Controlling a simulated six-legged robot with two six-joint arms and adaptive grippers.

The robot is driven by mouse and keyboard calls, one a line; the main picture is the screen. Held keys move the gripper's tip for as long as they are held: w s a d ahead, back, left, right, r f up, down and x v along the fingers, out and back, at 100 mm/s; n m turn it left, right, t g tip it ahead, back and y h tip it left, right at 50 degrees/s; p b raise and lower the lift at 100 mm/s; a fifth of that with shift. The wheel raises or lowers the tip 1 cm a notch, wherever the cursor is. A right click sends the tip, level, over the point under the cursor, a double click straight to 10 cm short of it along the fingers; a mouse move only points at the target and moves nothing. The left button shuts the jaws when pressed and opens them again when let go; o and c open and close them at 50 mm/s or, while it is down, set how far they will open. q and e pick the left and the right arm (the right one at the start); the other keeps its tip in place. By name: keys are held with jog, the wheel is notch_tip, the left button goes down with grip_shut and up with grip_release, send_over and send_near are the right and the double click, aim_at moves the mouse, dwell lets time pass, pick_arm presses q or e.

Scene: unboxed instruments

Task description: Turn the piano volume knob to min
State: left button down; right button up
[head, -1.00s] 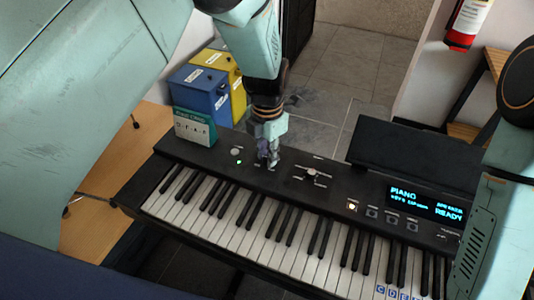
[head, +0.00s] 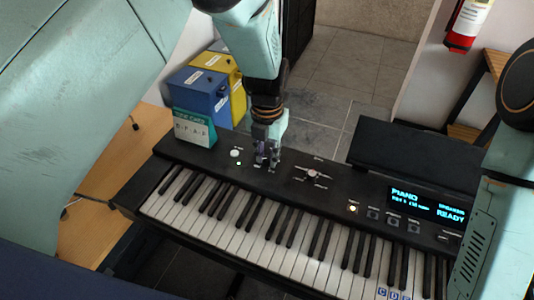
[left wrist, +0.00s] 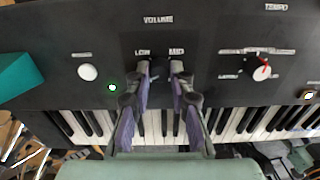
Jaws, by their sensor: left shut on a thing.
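The piano (head: 300,215) is a black keyboard with a control panel behind its keys. In the left wrist view, the panel (left wrist: 205,50) has the label VOLUME, with LOW and MID below it. My left gripper (head: 267,160) points down at this part of the panel. In the left wrist view, its two purple-padded fingers (left wrist: 160,75) stand on either side of the volume knob's place, just below LOW and MID. They are shut on the knob, which is mostly hidden between them; its pointer cannot be read. My right gripper is out of view.
The tempo knob (left wrist: 262,72), with a red mark, is right of the fingers. A white round button (left wrist: 87,72) and green light (left wrist: 112,87) are left. A lit display (head: 427,204) is further right.

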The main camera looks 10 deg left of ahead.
pick_arm(q)
jog(key=shift+w+r, duration=0.1)
jog(key=c, duration=1.2)
grip_release()
